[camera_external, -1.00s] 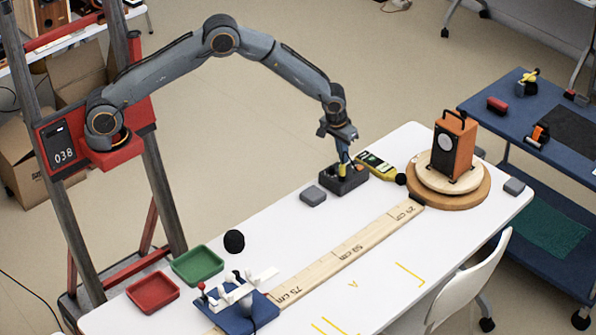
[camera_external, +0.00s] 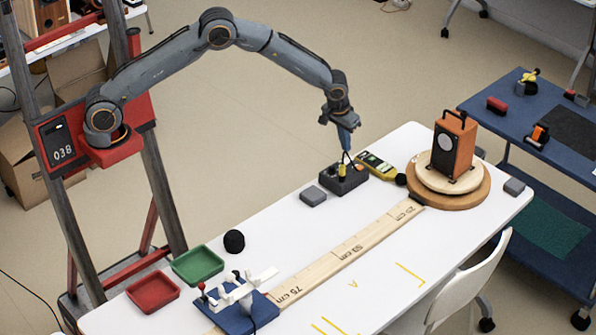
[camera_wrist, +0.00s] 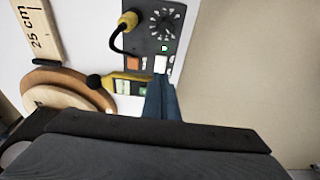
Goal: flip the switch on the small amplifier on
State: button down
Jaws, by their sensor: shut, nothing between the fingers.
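The small amplifier (camera_external: 349,184) is a dark box near the table's far edge. In the wrist view its dark top panel (camera_wrist: 148,46) carries a yellow plug (camera_wrist: 128,19) with a black cable, a round vented dial-like patch (camera_wrist: 166,22), a small green light (camera_wrist: 164,48) that appears lit, a white switch (camera_wrist: 161,65) and an orange piece (camera_wrist: 133,63). My gripper (camera_external: 347,150) is shut and empty, pointing down above the amplifier. In the wrist view its blue fingertips (camera_wrist: 161,80) lie just below the white switch, partly covering the panel's near end.
A yellow meter (camera_external: 377,166) lies right of the amplifier, with a black ball (camera_external: 401,180) beside it. An orange speaker (camera_external: 464,148) stands on a round wooden turntable (camera_external: 478,198). A wooden ruler (camera_external: 350,247) runs along the table.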

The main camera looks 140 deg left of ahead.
jog(key=d+r+b, duration=0.3)
jog(key=d+r, duration=0.2)
jog(key=r, duration=0.3)
jog(key=shift+r, duration=0.35)
jog(key=w+d+m, duration=0.3)
jog(key=d, duration=0.9)
jog(key=w+d+m+t+h, duration=0.1)
jog(key=w+d+m, duration=0.25)
jog(key=d, duration=0.85)
jog(key=w+d+m, duration=0.3)
jog(key=w+d, duration=0.1)
jog(key=d, duration=0.8)
jog(key=s+d+f+m, duration=0.1)
jog(key=s+d+m, duration=0.3)
jog(key=s+d, duration=0.3)
jog(key=s+d+f+m+h, duration=0.1)
jog(key=s+d+m, duration=0.3)
jog(key=d, duration=1.4)
jog(key=s, duration=0.3)
jog(key=shift+s+h, duration=0.15)
jog(key=shift+h, duration=0.15)
